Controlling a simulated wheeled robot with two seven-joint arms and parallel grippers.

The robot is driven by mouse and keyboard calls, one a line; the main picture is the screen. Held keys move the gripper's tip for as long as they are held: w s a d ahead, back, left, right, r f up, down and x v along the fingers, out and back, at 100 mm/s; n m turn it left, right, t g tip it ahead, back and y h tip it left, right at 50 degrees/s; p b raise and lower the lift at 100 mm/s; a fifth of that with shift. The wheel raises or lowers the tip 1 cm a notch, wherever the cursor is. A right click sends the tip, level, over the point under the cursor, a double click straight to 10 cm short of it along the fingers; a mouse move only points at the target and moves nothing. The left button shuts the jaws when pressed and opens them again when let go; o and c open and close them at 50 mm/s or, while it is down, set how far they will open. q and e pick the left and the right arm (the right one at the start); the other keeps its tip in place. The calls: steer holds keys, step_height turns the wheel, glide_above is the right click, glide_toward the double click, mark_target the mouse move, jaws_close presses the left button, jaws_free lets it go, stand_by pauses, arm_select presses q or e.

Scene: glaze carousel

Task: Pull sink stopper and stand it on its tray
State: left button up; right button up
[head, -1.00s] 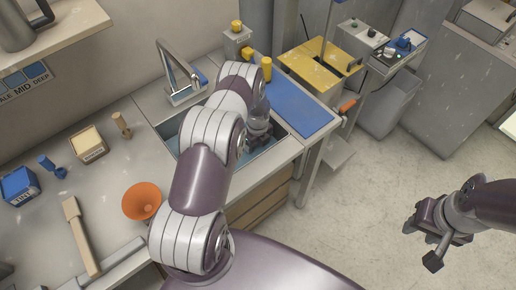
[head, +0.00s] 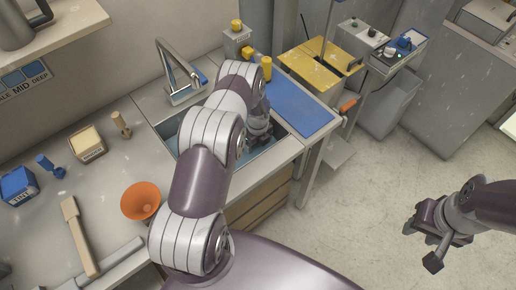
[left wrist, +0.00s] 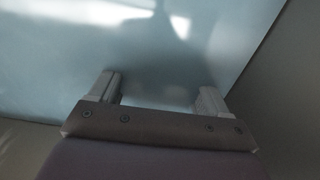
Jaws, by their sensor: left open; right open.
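The sink (head: 171,136) is a basin with bluish water, set in the counter and partly hidden by my left arm. My left gripper (left wrist: 158,92) is open, its two fingers apart over a smooth pale-blue surface in the left wrist view. In the head view the left gripper (head: 259,133) reaches down into the right part of the sink. I cannot make out the stopper in either view; the arm covers much of the basin. I cannot tell which thing is its tray. My right gripper (head: 426,238) is open and empty above the floor at the right.
A faucet (head: 180,72) stands behind the sink. A blue mat (head: 302,112) lies right of it, with a yellow cylinder (head: 266,68) at its back. An orange funnel-like bowl (head: 141,201), a wooden paddle (head: 80,235) and small blocks occupy the left counter.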

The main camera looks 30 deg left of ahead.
arm_select(q)
jaws_close()
steer(key=shift+r, duration=0.1)
steer(key=shift+r, duration=0.1)
steer(key=shift+r+p, duration=1.95)
steer(key=shift+r, duration=0.85)
step_height(320, 180, up, 10)
steer(key=p, duration=0.7)
steer(key=shift+r, duration=0.25)
steer(key=shift+d+f, duration=0.1)
